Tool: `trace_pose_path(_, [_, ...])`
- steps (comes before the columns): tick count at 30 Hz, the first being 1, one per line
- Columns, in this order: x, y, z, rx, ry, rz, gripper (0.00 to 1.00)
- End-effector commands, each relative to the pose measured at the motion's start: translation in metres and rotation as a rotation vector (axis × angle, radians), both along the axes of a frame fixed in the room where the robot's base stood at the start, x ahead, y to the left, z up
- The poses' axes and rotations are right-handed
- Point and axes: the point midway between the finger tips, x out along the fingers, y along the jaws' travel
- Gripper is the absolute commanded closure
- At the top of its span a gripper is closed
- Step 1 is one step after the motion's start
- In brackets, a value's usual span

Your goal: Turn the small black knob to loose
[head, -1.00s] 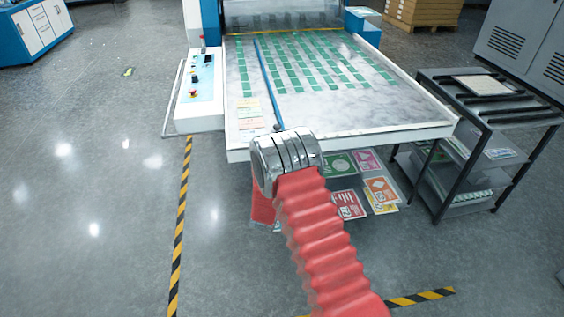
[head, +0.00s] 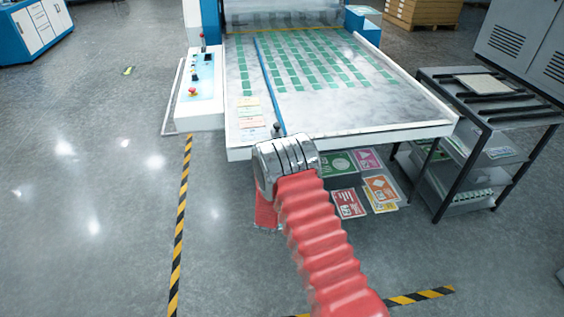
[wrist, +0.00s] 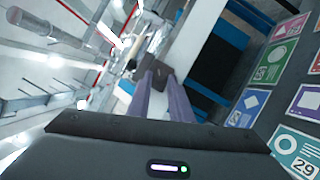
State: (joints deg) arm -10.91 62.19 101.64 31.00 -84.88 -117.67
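A small dark round knob (head: 277,127) shows at the front edge of the machine table, at the near end of the blue bar, just beyond my silver wrist cuff. My gripper's fingers are hidden behind that cuff in the head view. In the wrist view my gripper (wrist: 160,78) shows two purple-grey fingers with a gap between them. A dark blocky piece (wrist: 163,72) shows at their tips. I cannot tell whether it is the knob, or whether the fingers touch it.
The machine table (head: 380,128) holds rows of green cards. A control panel (head: 203,85) stands to its left, a black shelf cart (head: 480,120) to its right. Printed cards (head: 381,188) show below the front edge.

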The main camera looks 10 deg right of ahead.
Motion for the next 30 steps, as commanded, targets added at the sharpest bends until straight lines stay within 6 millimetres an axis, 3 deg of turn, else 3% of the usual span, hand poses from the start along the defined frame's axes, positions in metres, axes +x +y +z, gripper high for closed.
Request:
trace_pose_path(7, [-0.001,0.0,-0.001,0.001,0.001,-0.002,0.65])
trace_pose_path(19, [-0.006,0.001,-0.001,0.001,-0.001,-0.004,0.65])
trace_pose_path(30, [-0.057,0.02,-0.01,0.0,0.002,-0.002,0.65])
